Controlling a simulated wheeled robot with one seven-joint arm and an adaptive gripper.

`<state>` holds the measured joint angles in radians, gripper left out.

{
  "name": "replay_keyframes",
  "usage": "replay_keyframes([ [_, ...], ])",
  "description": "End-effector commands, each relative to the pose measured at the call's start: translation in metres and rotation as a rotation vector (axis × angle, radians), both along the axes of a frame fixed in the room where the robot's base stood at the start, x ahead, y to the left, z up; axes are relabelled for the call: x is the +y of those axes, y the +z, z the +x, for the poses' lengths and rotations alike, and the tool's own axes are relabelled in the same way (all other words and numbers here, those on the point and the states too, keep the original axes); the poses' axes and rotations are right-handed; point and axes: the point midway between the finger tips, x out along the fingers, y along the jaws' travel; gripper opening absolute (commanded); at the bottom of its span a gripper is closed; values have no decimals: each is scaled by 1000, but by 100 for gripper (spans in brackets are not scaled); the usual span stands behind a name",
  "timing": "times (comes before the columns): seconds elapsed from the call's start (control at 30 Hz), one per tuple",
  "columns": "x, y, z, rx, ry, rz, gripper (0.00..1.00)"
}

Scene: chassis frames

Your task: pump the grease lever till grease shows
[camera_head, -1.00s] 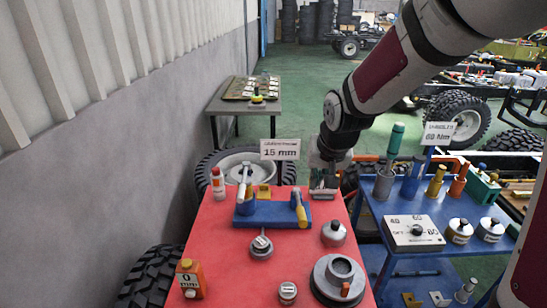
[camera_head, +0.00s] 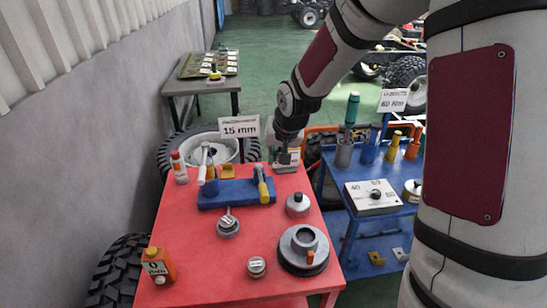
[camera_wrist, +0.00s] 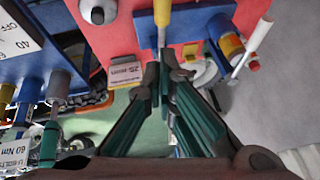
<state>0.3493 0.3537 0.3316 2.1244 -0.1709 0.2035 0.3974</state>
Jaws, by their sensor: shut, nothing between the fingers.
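A blue block (camera_head: 237,193) lies on the red table (camera_head: 190,240). At its left end stands a blue and yellow cylinder with a slim white lever (camera_head: 204,160), which looks like the grease lever. The lever also shows in the wrist view (camera_wrist: 254,42). A yellow-handled tool (camera_head: 263,185) leans at the block's right end. An orange box (camera_head: 158,265) with a label showing 0 stands at the near left. My gripper (camera_head: 287,160) is at the table's far edge, right of the lever and apart from it. Its fingers (camera_wrist: 163,75) are shut and empty. I see no grease.
Several grey metal parts fill the near right of the red table. A blue cart (camera_head: 345,215) stands to the right, with a wall (camera_head: 90,150) at left.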

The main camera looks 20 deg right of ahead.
Motion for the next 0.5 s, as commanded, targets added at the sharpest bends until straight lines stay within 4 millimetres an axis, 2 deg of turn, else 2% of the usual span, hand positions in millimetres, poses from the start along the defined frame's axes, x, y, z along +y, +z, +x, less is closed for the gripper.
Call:
replay_keyframes([
  [0.1, 2, -23, 11, 4, 3, 0, 0],
  [0.37, 4, -66, 34, 3, 2, 0, 0],
  [0.5, 10, -84, 26, 4, 2, -1, 0],
])
